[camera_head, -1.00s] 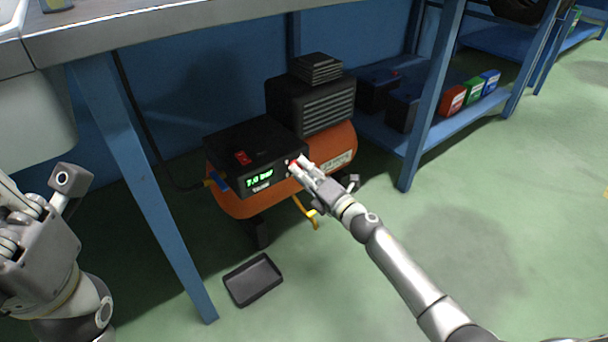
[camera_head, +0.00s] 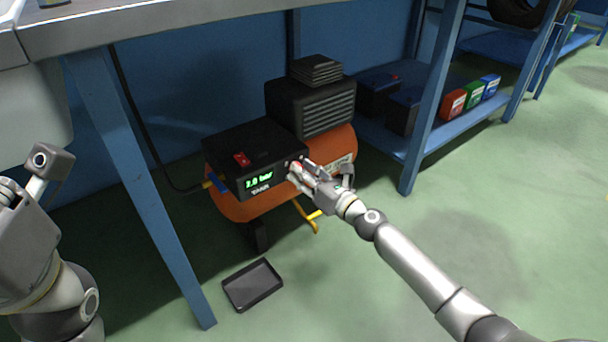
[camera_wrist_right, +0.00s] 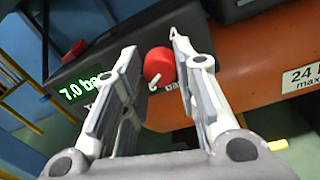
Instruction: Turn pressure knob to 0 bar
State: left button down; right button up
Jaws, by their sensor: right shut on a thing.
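The red pressure knob (camera_wrist_right: 159,65) with a white pointer sits on the front of the compressor's black control box (camera_head: 250,150). In the head view it is mostly hidden by my right gripper (camera_head: 297,170). In the right wrist view the knob is between the two fingers of that gripper (camera_wrist_right: 155,65), which is shut on it. The green display (camera_wrist_right: 82,84) reads 7.0 bar in the wrist view; in the head view its digits (camera_head: 258,180) are small and less clear. My left gripper (camera_head: 48,165) shows only in part at the left edge, away from the compressor; its fingertips cannot be made out.
The orange compressor tank (camera_head: 240,207) stands under the workbench (camera_head: 200,28). A red switch (camera_head: 242,159) is on top of the box. A blue bench leg (camera_head: 150,200) stands to the left. A black tray (camera_head: 252,285) lies on the green floor. A blue shelf (camera_head: 440,138) holds several canisters.

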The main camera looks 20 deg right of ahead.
jog(key=shift+f+n, duration=0.1)
jog(key=shift+n, duration=1.5)
jog(key=o, duration=1)
jog(key=shift+o, duration=0.2)
jog(key=shift+s, duration=0.1)
jog(key=v, duration=1.1)
jog(key=shift+s+d+r, duration=0.25)
jog(key=shift+s, duration=0.1)
